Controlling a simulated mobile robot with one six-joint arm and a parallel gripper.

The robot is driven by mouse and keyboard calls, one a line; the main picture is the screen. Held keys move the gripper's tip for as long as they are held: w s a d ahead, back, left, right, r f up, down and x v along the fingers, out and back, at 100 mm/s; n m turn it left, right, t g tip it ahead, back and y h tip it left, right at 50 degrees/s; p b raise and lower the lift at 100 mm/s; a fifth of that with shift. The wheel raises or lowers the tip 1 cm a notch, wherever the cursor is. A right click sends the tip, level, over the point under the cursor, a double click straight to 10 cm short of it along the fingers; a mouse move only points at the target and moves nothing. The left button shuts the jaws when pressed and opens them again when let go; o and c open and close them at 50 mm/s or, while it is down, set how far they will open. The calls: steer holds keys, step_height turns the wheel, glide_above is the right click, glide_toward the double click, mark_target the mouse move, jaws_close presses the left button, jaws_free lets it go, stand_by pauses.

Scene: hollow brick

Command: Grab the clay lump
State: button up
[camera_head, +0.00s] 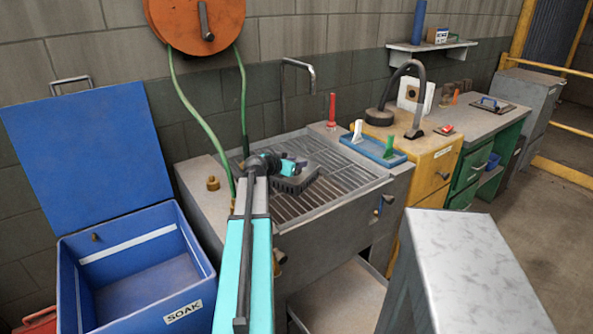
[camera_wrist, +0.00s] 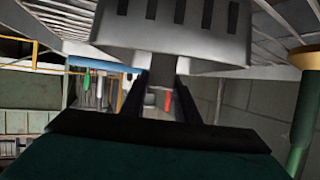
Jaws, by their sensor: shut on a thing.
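My gripper (camera_head: 291,172) is over the grated sink, at a dark grey slotted block (camera_head: 296,183). In the wrist view, which looks upside down, the block (camera_wrist: 170,30) is large at the top. A small grey-brown stub (camera_wrist: 165,67) joins it and lies between the two dark fingers of my gripper (camera_wrist: 164,82). The fingers are shut on this stub. I cannot make out a separate clay lump; I cannot tell if the stub is clay. The block's far side is hidden.
The sink grate (camera_head: 330,178) lies around the block. A green hose (camera_head: 190,100) hangs left of my arm. A tap (camera_head: 310,72) and red cylinder (camera_head: 332,110) stand behind. A blue tray (camera_head: 395,158) is right; an open blue SOAK bin (camera_head: 70,285) is left.

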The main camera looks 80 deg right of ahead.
steer(key=shift+r+b, duration=0.35)
steer(key=shift+r, duration=2.8)
